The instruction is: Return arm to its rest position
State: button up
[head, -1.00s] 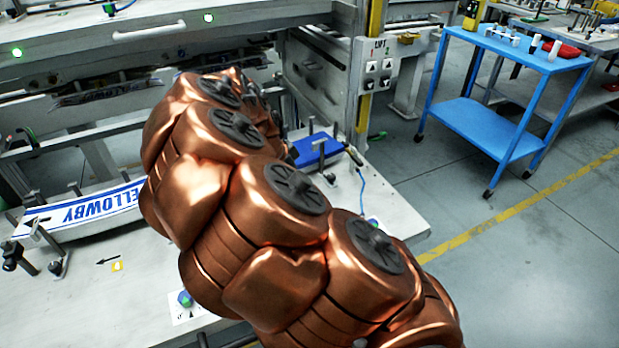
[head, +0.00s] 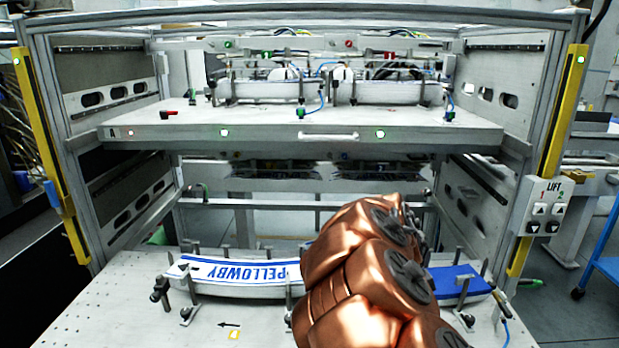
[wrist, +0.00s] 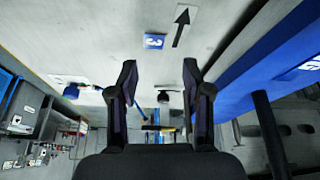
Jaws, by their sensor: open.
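My gripper (wrist: 160,100) is open in the wrist view, with its two dark fingers apart and nothing between them. In the head view my copper-coloured arm rises at the lower right over the table, and the gripper itself is hidden behind it. A curved label strip reading "PELLOWBY" (head: 225,274) lies in the fixture on the lower table, left of my arm. Its right part is hidden by the arm. In the wrist view a blue strip (wrist: 245,85) runs along the right, beside the fingers and apart from them.
The lower table (head: 130,300) holds several clamp posts around the strip. An upper shelf (head: 260,133) spans the frame above. Yellow posts (head: 548,150) and a lift button panel (head: 547,208) stand at the right. A blue cart edge (head: 605,255) shows at far right.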

jog(key=shift+n+y, duration=0.4)
jog(key=shift+n, duration=0.5)
jog(key=s+r, duration=0.1)
jog(key=s, duration=0.2)
jog(key=s+r, duration=0.1)
jog(key=s, duration=0.1)
jog(key=shift+s+r, duration=0.1)
jog(key=shift+r, duration=0.25)
jog(key=s+a+n+g+y, duration=0.15)
jog(key=s+a+n, duration=0.4)
jog(key=s, duration=0.75)
jog(key=s+a+n+g+y, duration=0.1)
jog(key=s+a+n+y, duration=0.1)
jog(key=s+n, duration=0.85)
notch_tip(320, 180, up, 12)
jog(key=s+m+p, duration=0.1)
jog(key=p, duration=1.1)
jog(key=shift+a, duration=0.1)
jog(key=shift+c, duration=0.3)
